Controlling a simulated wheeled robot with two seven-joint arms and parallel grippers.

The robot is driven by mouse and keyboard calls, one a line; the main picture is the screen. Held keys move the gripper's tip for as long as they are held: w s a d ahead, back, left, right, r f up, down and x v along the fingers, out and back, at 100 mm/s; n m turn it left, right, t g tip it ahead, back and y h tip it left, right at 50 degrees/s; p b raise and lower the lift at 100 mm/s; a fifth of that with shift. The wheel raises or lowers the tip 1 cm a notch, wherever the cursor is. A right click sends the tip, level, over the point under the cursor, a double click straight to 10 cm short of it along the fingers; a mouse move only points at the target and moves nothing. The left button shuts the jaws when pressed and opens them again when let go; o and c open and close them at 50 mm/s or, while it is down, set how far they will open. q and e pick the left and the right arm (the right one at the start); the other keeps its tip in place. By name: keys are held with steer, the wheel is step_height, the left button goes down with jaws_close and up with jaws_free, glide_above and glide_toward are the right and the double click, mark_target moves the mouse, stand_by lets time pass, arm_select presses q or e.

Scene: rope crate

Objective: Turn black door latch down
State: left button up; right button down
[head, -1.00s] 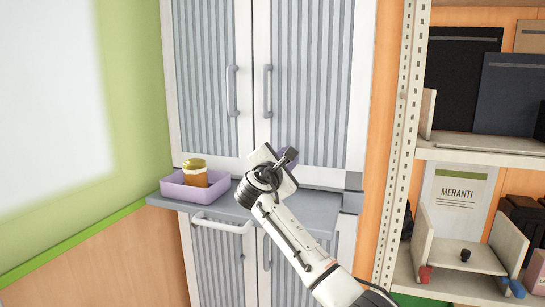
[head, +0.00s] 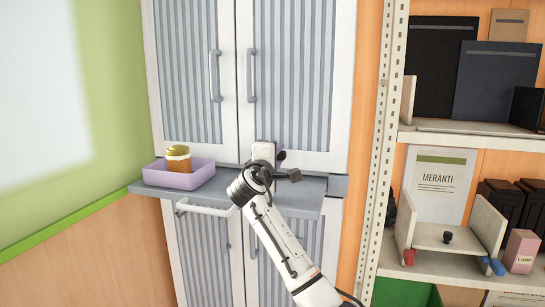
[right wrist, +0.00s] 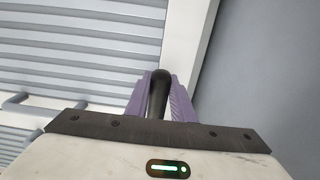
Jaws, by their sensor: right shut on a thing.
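The black latch (right wrist: 158,92) is a dark, round-ended lever, seen in the right wrist view between two purple fingers in front of the cabinet door. My right gripper (right wrist: 160,100) is shut on it. In the head view my right gripper (head: 281,156) is at the lower part of the cabinet's upper right door (head: 300,70), just above the grey ledge. The latch is hidden there behind the gripper and wrist, so its angle is hard to judge. My left gripper is not in view.
A purple tray (head: 180,180) with a jar (head: 178,160) stands on the grey ledge (head: 230,193), left of my arm. The upper doors carry grey bar handles (head: 251,77). A shelf rack with a white perforated post (head: 380,130) stands close on the right.

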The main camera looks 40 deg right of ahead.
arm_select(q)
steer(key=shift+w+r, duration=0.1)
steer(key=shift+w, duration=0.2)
arm_select(e)
steer(key=c, duration=1.5)
jaws_free()
steer(key=shift+f, duration=0.1)
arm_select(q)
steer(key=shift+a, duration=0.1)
arm_select(e)
steer(key=v, duration=0.8)
steer(key=shift+s+a+b, duration=0.2)
steer(key=shift+a+b, duration=0.15)
steer(key=shift+b, duration=0.05)
steer(key=shift+v, duration=0.75)
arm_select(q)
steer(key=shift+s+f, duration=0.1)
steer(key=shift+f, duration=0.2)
